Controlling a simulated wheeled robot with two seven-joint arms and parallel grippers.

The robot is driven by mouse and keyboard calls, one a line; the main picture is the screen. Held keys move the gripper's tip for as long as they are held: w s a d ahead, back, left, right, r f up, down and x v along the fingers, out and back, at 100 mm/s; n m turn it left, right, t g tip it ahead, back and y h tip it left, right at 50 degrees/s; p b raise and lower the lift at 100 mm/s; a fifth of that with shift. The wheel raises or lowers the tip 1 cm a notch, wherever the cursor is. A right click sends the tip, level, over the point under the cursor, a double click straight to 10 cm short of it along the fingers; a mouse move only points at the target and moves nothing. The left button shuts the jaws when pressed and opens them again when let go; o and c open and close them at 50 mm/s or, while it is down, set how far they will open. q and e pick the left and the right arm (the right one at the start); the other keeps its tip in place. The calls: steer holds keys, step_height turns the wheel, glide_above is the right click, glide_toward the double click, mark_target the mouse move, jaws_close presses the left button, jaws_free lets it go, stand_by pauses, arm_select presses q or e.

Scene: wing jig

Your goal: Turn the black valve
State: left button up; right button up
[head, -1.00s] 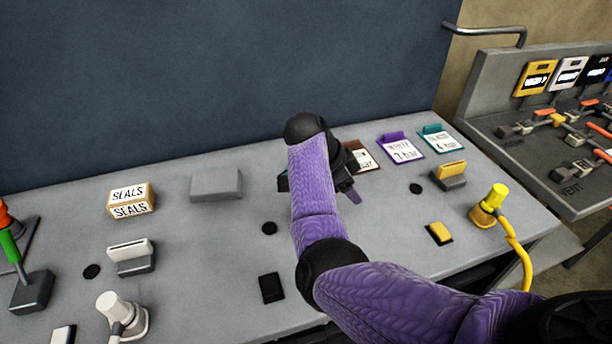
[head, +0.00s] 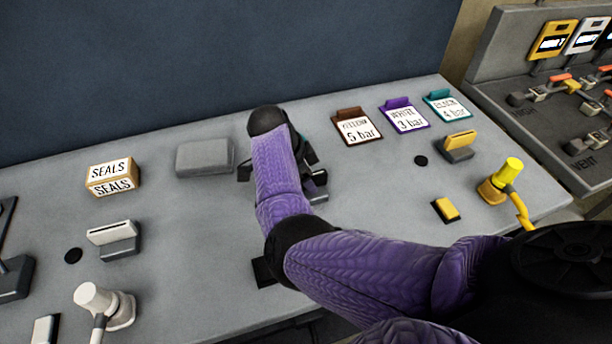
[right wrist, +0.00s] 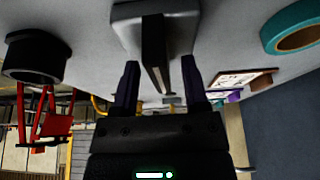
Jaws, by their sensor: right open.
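The likely black valve, a grey block with a dark upright plate (right wrist: 154,50), shows in the right wrist view between my right gripper's fingers. My right gripper (right wrist: 160,88) is open, with a finger on each side of the plate; I cannot tell whether they touch it. In the head view my right gripper (head: 308,168) is at the middle of the grey bench, largely behind my purple arm. The valve is mostly hidden there; a bit of its grey base (head: 317,192) shows. A similar white valve (head: 114,237) and yellow valve (head: 456,145) stand apart. My left gripper is out of view.
A SEALS box (head: 112,176) and a grey block (head: 205,158) stand left. Several pressure cards (head: 356,127) stand at the back right. White (head: 103,304) and yellow (head: 500,182) hose plugs stand at the front. A teal ring (right wrist: 292,28) shows near my right gripper.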

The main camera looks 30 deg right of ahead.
steer(key=shift+c, duration=0.2)
jaws_close()
